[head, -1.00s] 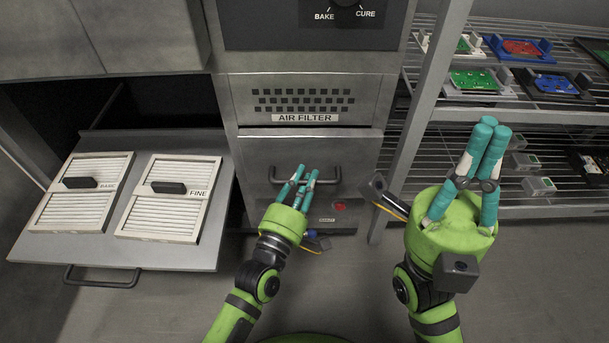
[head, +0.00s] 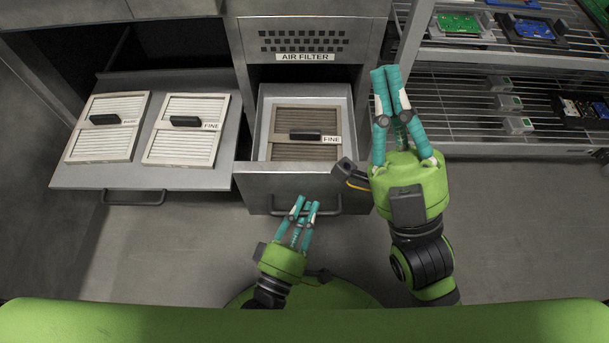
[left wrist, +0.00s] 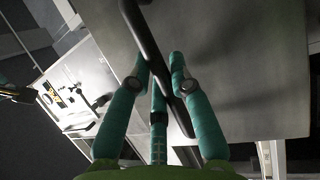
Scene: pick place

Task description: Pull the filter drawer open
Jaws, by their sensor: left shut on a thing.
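The filter drawer (head: 258,184) under the AIR FILTER label stands pulled out of the grey machine. A brown slatted filter (head: 290,150) marked FINE, with a black grip, lies inside it. My left gripper (head: 303,205) is at the drawer's front, with its fingers shut on the dark bar handle (head: 330,212). In the left wrist view the handle (left wrist: 148,45) passes between the teal fingers (left wrist: 163,75). My right gripper (head: 386,72) is raised to the right of the drawer, apart from it. Its teal fingertips lie close together, but its third finger is largely hidden.
A pulled-out tray (head: 130,178) on the left holds two pale slatted filters (head: 184,145), one marked FINE. A wire rack (head: 470,105) with coloured boards and small boxes stands at the right. The floor in front of the drawer is clear apart from my base.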

